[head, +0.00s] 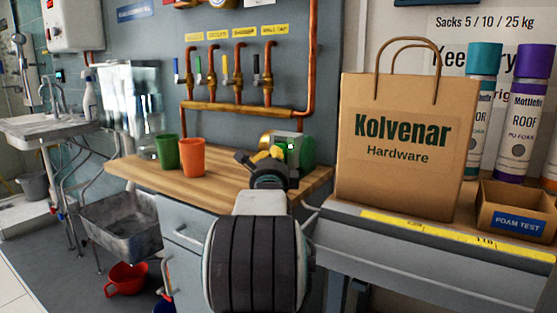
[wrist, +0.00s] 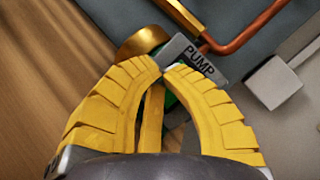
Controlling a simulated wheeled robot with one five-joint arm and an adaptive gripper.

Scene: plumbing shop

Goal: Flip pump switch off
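The pump (head: 307,150) is a green rounded body with brass parts at the back right of the wooden counter, partly hidden behind my arm. A grey box with a small green light (head: 291,146) is on its near side. My gripper (head: 272,152) is just in front of it. In the wrist view, my yellow fingers (wrist: 163,70) curve together and their tips nearly meet, with nothing visible held between them. The tips are at the lower edge of a grey PUMP label (wrist: 197,60); contact is unclear. A brass part (wrist: 143,42) shows behind. I cannot make out the switch lever.
Green (head: 166,152) and orange (head: 192,158) cups stand left on the wooden counter (head: 150,176). A Kolvenar paper bag (head: 395,185) stands close on the right. Copper pipes (head: 235,108) with several colored valves run along the wall behind. The counter between cups and gripper is clear.

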